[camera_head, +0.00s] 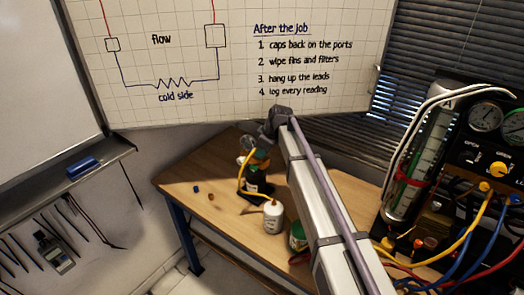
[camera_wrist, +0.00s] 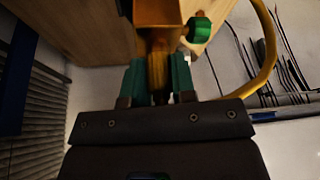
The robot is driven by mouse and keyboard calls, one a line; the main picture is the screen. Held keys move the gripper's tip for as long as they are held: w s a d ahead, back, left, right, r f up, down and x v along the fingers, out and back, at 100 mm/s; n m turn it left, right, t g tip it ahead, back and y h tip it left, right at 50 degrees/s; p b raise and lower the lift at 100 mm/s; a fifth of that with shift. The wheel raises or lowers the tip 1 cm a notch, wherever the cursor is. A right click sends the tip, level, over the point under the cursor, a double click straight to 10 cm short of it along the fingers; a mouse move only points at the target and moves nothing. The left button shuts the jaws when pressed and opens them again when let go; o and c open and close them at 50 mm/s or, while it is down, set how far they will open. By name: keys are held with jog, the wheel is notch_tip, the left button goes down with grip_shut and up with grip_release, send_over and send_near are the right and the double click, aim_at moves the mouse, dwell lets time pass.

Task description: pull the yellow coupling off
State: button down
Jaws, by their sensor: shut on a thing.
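My gripper (camera_wrist: 159,80) shows in the wrist view with its two green jaws shut on a yellow-orange piece, the yellow coupling (camera_wrist: 158,68). The coupling sits directly below an orange-brown block (camera_wrist: 158,14), and they appear to touch. A green knob (camera_wrist: 199,28) sticks out to the right of the block. A yellow hose (camera_wrist: 270,50) curves down on the right side. In the head view, my arm reaches down to a small rig (camera_head: 254,180) with a yellow hose (camera_head: 241,176) on the wooden bench. The coupling is too small to make out there.
On the bench (camera_head: 185,175), a white bottle (camera_head: 273,216) stands in front of the rig, and a green-labelled can (camera_head: 297,236) is beside my arm. Small blue (camera_head: 196,188) and brown (camera_head: 211,195) caps lie at left. A gauge panel (camera_head: 490,150) with hoses stands at right.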

jog(key=shift+r, duration=0.1)
notch_tip(320, 180, up, 5)
jog(key=p, duration=0.5)
dwell(0.5)
